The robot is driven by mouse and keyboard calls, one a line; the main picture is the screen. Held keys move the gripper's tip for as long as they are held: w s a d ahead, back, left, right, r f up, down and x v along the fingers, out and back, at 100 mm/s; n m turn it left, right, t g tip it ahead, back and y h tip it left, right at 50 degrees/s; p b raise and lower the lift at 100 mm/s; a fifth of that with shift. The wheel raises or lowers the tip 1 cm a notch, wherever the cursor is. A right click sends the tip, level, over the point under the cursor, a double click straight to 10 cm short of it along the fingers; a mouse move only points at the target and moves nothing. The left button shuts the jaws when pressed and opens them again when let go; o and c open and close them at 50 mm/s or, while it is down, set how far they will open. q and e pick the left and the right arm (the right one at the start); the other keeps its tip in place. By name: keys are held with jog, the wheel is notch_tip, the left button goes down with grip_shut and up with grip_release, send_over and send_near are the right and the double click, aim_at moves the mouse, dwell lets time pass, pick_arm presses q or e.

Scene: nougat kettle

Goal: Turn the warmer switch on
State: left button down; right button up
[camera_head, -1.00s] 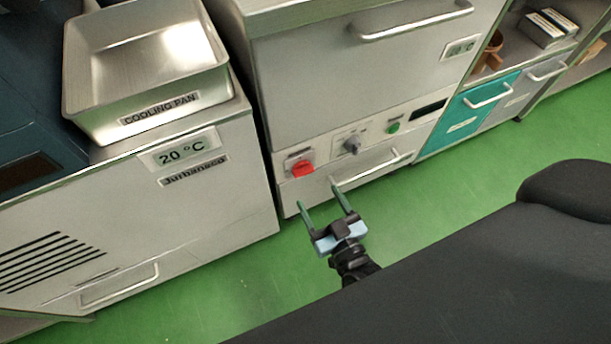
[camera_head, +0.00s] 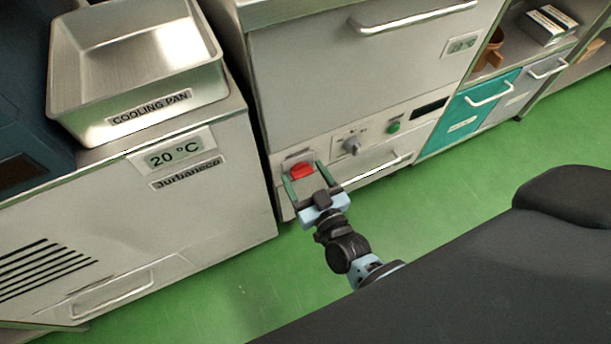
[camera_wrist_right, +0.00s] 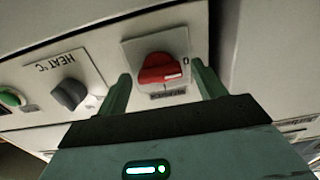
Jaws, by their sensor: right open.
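The red rotary switch (camera_head: 301,171) sits at the left end of the control panel on the silver machine. It also shows in the right wrist view (camera_wrist_right: 162,68), on a light plate with a label partly readable below it. My right gripper (camera_head: 303,174) is open, with its two green fingers reaching toward the panel on either side of the red switch. In the right wrist view the gripper's fingers (camera_wrist_right: 160,85) flank the knob with gaps on both sides. Whether the fingertips touch the panel I cannot tell. My left gripper is not in view.
A grey heat knob (camera_head: 351,145) and a green button (camera_head: 393,127) are right of the switch. A handle (camera_head: 375,168) lies below the panel. The cooling pan (camera_head: 140,112) stands on a cabinet at left. Green floor (camera_head: 450,185) is clear.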

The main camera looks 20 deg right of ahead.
jog(key=c, duration=1)
